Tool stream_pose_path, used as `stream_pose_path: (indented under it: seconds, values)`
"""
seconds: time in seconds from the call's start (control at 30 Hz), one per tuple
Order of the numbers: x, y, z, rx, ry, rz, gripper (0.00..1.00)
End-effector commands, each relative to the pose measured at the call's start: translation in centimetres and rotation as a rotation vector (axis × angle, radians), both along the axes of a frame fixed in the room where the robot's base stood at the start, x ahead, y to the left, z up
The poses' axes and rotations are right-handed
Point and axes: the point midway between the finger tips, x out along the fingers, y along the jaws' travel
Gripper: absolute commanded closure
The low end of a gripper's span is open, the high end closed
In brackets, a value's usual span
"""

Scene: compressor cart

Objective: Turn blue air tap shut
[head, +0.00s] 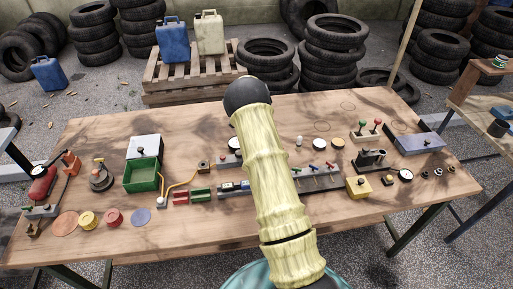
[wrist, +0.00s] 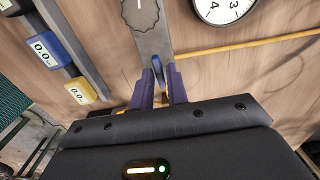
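A blue lever (wrist: 157,68), which looks like the blue air tap's handle, stands on a grey metal strip (wrist: 152,38) in the wrist view. My gripper (wrist: 161,80) has its two dark purple fingers on either side of the lever. The fingers are apart with a narrow gap between them. I cannot tell whether either finger touches the lever. In the head view my pale yellow arm covers the middle of the bench and my gripper is hidden. Small coloured levers (head: 313,168) show on a grey plate just right of my arm there.
The wooden bench (head: 200,245) holds a green bin (head: 142,176), a yellow box (head: 359,187) and a purple-grey box (head: 420,143). In the wrist view, a white gauge (wrist: 222,8), a yellow hose (wrist: 250,46), and blue (wrist: 43,50) and yellow (wrist: 80,90) readouts lie close by.

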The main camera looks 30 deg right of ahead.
Motion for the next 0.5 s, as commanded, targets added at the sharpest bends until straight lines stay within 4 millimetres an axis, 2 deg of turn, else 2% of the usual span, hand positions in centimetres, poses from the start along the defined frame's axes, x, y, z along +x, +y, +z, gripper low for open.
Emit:
stream_pose_path:
  seconds: [0.03, 0.07, 0.37, 0.5]
  values:
    - [0.02, 0.02, 0.03, 0.000, 0.000, 0.001, 0.74]
    - [0.00, 0.01, 0.02, 0.000, 0.000, 0.001, 0.70]
    - [-0.06, -0.02, 0.04, 0.000, 0.002, 0.002, 0.70]
    - [-0.01, -0.02, 0.84, -0.001, 0.000, 0.002, 0.70]
